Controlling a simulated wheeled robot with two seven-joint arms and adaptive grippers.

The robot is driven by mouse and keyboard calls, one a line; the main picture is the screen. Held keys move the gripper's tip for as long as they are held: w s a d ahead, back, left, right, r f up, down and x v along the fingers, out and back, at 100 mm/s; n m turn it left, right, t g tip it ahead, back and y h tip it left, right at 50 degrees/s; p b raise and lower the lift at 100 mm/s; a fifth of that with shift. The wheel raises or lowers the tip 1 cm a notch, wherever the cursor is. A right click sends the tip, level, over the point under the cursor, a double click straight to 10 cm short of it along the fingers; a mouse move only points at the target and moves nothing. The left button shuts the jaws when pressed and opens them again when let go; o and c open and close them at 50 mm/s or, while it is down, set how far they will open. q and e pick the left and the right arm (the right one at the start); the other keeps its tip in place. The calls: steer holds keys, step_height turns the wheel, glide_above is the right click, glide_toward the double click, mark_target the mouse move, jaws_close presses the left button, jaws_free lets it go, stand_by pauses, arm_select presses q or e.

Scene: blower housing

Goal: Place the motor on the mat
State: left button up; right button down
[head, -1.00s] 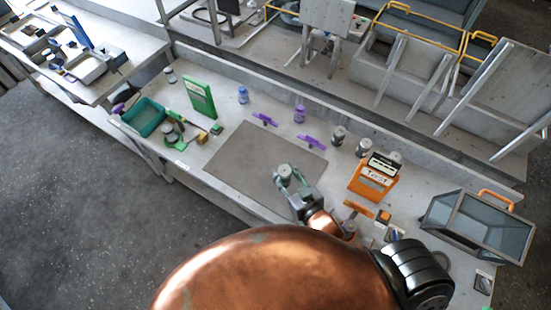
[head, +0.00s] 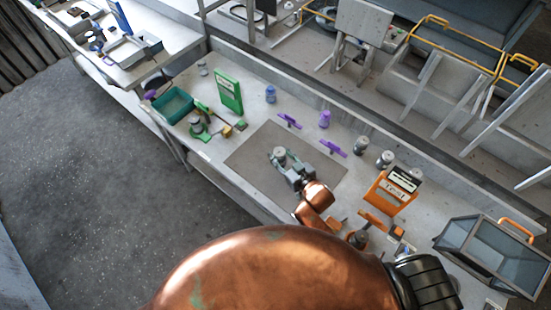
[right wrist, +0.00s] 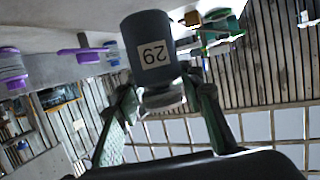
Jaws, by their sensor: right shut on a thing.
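The motor is a dark grey cylinder with a lighter metal end and a white label reading 29; it shows large in the right wrist view (right wrist: 150,50) and small in the head view (head: 279,152). My right gripper (right wrist: 164,97) is shut on the motor, with a green finger on each side of its metal end. In the head view the right gripper (head: 284,160) is over the grey mat (head: 250,158), near its middle. I cannot tell whether the motor touches the mat. My left gripper is not in view.
Grey cylinders (head: 385,159) and an orange test box (head: 390,192) stand right. The mat's left part is clear.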

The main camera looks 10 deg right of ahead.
steer(key=w+f, duration=0.1)
steer(key=w+a+f, duration=0.1)
steer(key=shift+w+f, duration=0.2)
steer(key=shift+f, duration=1.75)
steer(key=c, duration=1.3)
jaws_free()
steer(key=shift+f+b, duration=0.2)
steer(key=shift+b, duration=0.1)
steer(key=shift+s+r, duration=0.1)
steer(key=shift+r, duration=0.1)
steer(key=v, duration=1.2)
steer(key=shift+p, duration=0.3)
